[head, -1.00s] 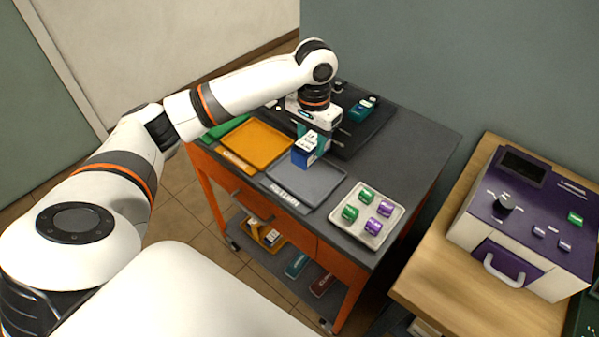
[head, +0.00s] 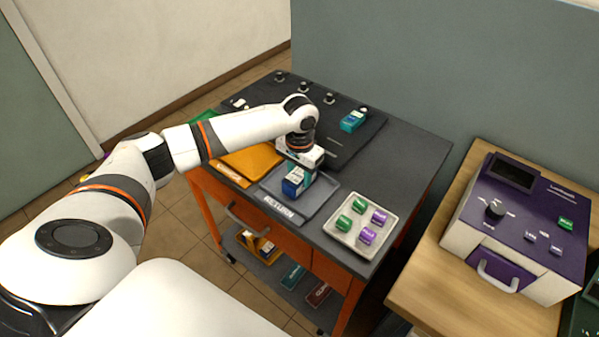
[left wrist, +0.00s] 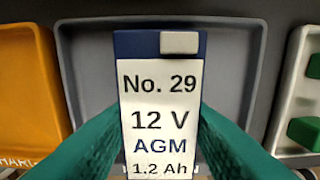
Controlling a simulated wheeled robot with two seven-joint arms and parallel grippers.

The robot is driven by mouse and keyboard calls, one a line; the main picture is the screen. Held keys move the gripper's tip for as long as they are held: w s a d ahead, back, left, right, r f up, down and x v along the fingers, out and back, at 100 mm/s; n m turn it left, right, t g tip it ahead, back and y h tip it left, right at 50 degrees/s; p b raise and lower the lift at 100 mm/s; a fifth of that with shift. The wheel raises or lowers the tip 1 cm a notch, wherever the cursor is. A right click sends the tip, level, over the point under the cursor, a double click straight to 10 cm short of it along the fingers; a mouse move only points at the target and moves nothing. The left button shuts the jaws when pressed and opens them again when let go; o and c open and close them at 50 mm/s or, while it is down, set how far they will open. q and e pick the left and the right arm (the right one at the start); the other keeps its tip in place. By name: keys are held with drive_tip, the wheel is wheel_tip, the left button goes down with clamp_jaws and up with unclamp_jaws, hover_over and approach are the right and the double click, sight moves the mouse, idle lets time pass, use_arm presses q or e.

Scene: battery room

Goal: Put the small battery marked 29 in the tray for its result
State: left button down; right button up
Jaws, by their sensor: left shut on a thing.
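The small battery marked 29 (left wrist: 160,100) is blue with a white label reading 12 V, AGM, 1.2 Ah. My left gripper (head: 299,174) is shut on it, with a teal finger on each side in the left wrist view. In the head view the battery (head: 292,187) is over the grey tray labelled RETURN (head: 322,204). I cannot tell whether it touches the tray floor. The orange tray (head: 255,162) lies to the left, its label partly cut off or covered, and a green tray (head: 203,118) shows behind my arm. My right gripper is not in view.
A white tray (head: 333,232) with green and purple blocks stands right of the grey tray. A dark panel (head: 345,150) with a teal battery (head: 353,121) lies at the back. A purple tester (head: 530,215) stands on the wooden table at right.

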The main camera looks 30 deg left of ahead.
sight(300, 173)
use_arm(q)
drive_tip(key=c, duration=0.9)
unclamp_jaws()
drive_tip(key=shift+o, duration=0.2)
drive_tip(key=shift+r, duration=0.1)
wheel_tip(300, 173, up, 12)
drive_tip(key=b, duration=0.1)
